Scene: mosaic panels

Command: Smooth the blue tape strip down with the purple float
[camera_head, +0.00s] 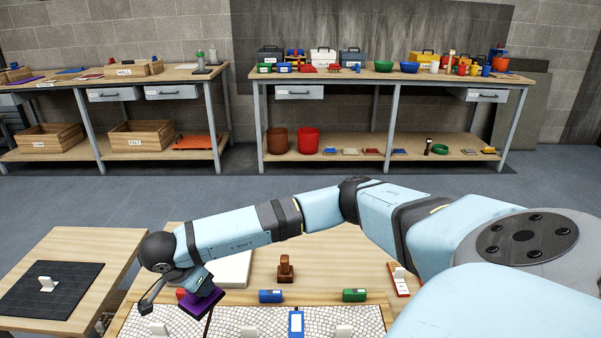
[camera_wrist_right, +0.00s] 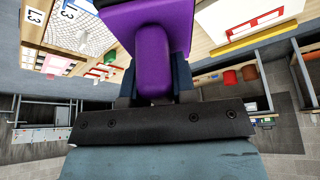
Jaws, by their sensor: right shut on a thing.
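The purple float (camera_head: 203,304) is held in my right gripper (camera_head: 199,284), above the left part of the mosaic panels. In the right wrist view the float's handle (camera_wrist_right: 153,60) sits between the fingers (camera_wrist_right: 153,88), and its plate (camera_wrist_right: 180,18) lies beyond. A blue strip with a pale middle (camera_head: 296,322), which looks like the tape, lies on the mosaic panels (camera_head: 225,318) right of the float. The float is apart from it. Whether the float touches the panel below cannot be told. My left gripper is not in view.
A blue block (camera_head: 270,296), a green block (camera_head: 354,295) and a brown wooden stamp-like tool (camera_head: 286,268) stand behind the panels. White tabs (camera_head: 249,331) stand up from the panels. A side table with a dark mat (camera_head: 50,290) is at left. Stocked benches stand far back.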

